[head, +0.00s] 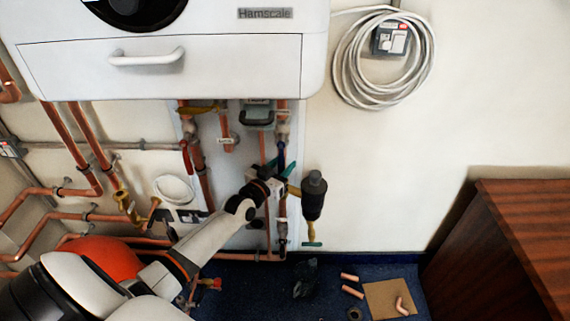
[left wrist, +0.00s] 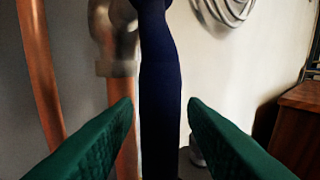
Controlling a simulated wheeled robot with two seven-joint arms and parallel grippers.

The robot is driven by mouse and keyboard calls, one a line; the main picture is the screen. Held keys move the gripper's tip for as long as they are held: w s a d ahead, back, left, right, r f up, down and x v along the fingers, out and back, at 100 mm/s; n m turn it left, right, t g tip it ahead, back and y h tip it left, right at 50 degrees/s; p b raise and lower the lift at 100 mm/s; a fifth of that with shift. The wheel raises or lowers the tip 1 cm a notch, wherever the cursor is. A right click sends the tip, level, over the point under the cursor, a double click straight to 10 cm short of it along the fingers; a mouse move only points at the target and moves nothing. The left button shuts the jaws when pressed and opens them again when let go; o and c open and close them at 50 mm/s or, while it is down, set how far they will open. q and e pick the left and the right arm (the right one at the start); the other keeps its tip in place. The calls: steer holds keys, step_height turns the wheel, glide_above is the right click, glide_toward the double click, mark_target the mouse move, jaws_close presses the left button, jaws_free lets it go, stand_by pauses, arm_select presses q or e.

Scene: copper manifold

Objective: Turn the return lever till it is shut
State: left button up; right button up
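A dark blue lever handle (left wrist: 158,90) hangs upright on the copper pipework in the left wrist view; I take it to be the return lever. In the head view its blue part (head: 281,150) shows on the right-hand pipe under the boiler, just above my gripper. My left gripper (head: 280,168) reaches up to it from the lower left. In the left wrist view its green fingertips (left wrist: 161,112) are apart, one each side of the lever, with gaps showing. Where the lever pivots is cut off at the top. My right gripper is not in view.
A red lever (head: 186,158) hangs on the pipe to the left. The white boiler (head: 160,65) overhangs above. A coiled hose (head: 345,60) hangs on the wall. Loose copper pieces (head: 352,292) lie on the floor.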

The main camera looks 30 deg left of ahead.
arm_select(q)
steer(key=shift+w, duration=0.65)
jaws_close()
